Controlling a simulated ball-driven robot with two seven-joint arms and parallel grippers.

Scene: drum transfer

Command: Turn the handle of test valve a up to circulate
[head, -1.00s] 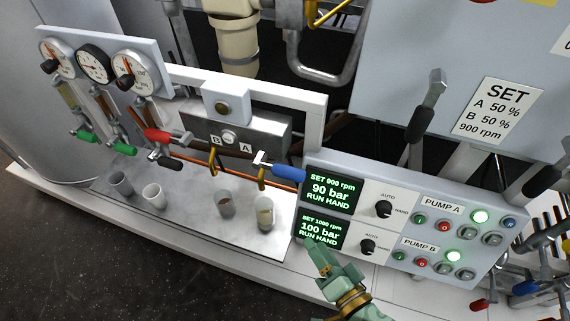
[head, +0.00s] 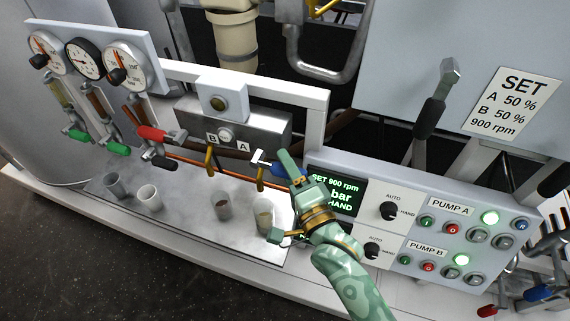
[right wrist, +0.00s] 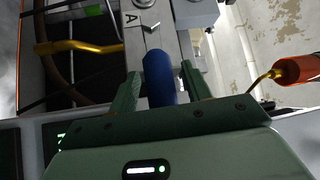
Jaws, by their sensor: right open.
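The blue handle (head: 279,170) of test valve A sits just below and right of the label A (head: 243,147), partly hidden behind my right gripper (head: 281,198). In the right wrist view, the blue handle (right wrist: 158,78) lies between the two green fingers of my right gripper (right wrist: 160,88), with a gap visible on its left side. The gripper is open around the handle and does not grip it. The label A (right wrist: 131,18) also shows there. My left gripper is not in view.
The pump panel (head: 450,240), with displays, knobs and buttons, stands close right of the gripper. A red handle (head: 152,133) and a black handle (head: 160,162) lie to the left. Several small cups (head: 149,198) stand on the tray below. A label B (head: 212,138) is left of A.

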